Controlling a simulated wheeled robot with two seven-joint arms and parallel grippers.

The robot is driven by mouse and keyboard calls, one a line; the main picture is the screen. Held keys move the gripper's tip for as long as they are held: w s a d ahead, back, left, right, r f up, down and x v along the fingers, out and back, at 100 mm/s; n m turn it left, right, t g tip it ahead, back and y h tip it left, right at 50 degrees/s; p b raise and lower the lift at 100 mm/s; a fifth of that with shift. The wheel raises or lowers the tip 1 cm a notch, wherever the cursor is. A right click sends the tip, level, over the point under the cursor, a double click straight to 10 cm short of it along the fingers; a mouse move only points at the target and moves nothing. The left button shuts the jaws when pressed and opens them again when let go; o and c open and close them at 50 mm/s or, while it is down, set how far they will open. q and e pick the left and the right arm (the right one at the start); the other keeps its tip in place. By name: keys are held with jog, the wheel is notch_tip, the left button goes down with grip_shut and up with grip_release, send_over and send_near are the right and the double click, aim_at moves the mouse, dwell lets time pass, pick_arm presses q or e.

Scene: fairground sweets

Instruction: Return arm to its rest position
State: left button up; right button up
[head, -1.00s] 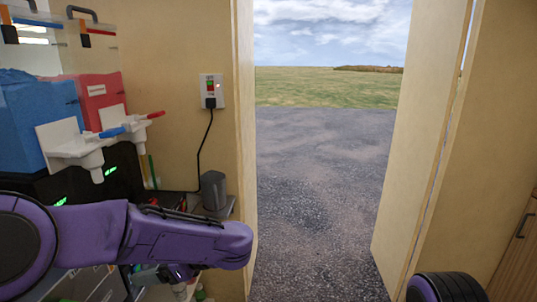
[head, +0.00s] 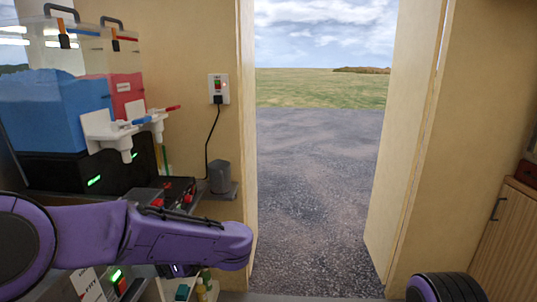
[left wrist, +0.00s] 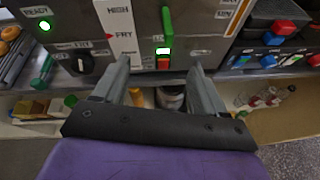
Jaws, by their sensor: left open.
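My left arm (head: 150,235), purple, reaches in from the left across the lower part of the head view. Its gripper is largely hidden behind the arm there. In the left wrist view my left gripper (left wrist: 164,80) is open, with two grey fingers apart and nothing held between them. The fingertips point toward a grey control panel (left wrist: 205,48) with "READY", "HIGH" and "FRY" labels, a lit green light and a black knob (left wrist: 82,63). Whether they touch it I cannot tell. A dark round part of mine (head: 445,287) shows at bottom right; my right gripper is out of view.
A drink dispenser with blue (head: 55,110) and red (head: 127,92) tanks stands at left. A grey cup-shaped object (head: 219,177) is on a ledge near the doorway. A shelf (left wrist: 30,130) with small items lies below the panel. The doorway (head: 315,200) is open onto clear pavement.

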pick_arm(q)
jog(key=w+f+m+t+h, duration=0.15)
jog(key=f+m+t, duration=0.25)
jog(key=m, duration=0.6)
jog(key=w+f+m+t+h, duration=0.1)
jog(key=w+f+m+t, duration=0.3)
jog(key=m, duration=0.7)
jog(key=s+f+m+t+h, duration=0.1)
jog(key=s+f+m+h, duration=0.4)
jog(key=f+m, duration=0.65)
jog(key=s+a+f+m+g+h, duration=0.1)
jog(key=s+a+f+m+g, duration=0.1)
jog(key=s+f, duration=0.4)
jog(key=s+a+f+m+g, duration=0.1)
jog(key=s+f+m+g, duration=0.2)
jog(key=s, duration=1.2)
jog(key=s+a+f+m+g+h, duration=0.1)
jog(key=s+a+f+m+g, duration=0.1)
jog(key=s+f+m, duration=0.4)
jog(key=s+f+g, duration=0.1)
jog(key=s+f, duration=0.2)
jog(key=s, duration=0.1)
jog(key=shift+s+a+f+h, duration=0.2)
jog(key=shift+a+h, duration=0.1)
jog(key=shift+h, duration=0.05)
